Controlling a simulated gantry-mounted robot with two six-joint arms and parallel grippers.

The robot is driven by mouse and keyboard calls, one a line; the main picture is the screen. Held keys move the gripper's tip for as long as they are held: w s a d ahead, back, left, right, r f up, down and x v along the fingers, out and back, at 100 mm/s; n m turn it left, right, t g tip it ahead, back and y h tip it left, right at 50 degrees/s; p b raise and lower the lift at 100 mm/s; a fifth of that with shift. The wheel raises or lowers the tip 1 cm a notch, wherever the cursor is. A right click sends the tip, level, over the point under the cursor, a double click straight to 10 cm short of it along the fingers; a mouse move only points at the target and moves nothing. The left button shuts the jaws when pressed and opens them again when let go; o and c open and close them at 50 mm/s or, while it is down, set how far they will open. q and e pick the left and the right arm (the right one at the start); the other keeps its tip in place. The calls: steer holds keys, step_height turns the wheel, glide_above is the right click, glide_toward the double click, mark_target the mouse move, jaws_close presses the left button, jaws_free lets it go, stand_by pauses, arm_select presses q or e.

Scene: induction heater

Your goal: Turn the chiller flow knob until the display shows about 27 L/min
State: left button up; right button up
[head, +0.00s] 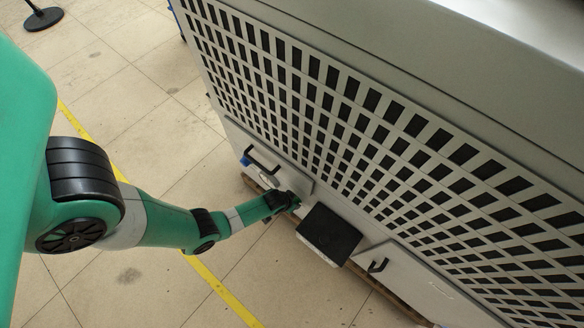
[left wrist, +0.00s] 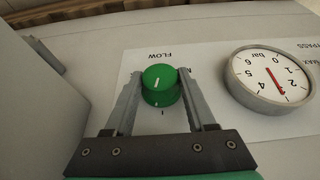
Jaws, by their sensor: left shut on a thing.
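The green flow knob (left wrist: 160,84) with a white pointer line is on a pale panel under the upside-down label FLOW in the left wrist view. My left gripper (left wrist: 163,95) has a finger on each side of the knob and is shut on it. In the head view my left gripper (head: 292,201) reaches low on the front of the big grey cabinet (head: 350,110), where the knob is too small to make out clearly. The chiller flow display does not show in either view. My right gripper is not in view.
A round pressure gauge (left wrist: 270,78) with a red needle sits right of the knob. A black box (head: 329,233) juts out beside my left gripper. Black handles (head: 262,160) are on the cabinet. Open tiled floor with a yellow line (head: 222,294) lies in front.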

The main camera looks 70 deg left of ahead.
arm_select(q)
steer(key=shift+s+a+t+h, duration=0.1)
steer(key=shift+s+t+h, duration=0.15)
steer(key=shift+h, duration=0.25)
jaws_close()
steer(key=shift+w+t+h, duration=0.1)
steer(key=shift+t+h, duration=0.35)
steer(key=shift+h, duration=0.05)
steer(key=o, duration=1.3)
jaws_free()
steer(key=p+v, duration=0.8)
steer(key=v, duration=0.3)
steer(key=shift+r+p, duration=0.25)
steer(key=shift+p, duration=0.15)
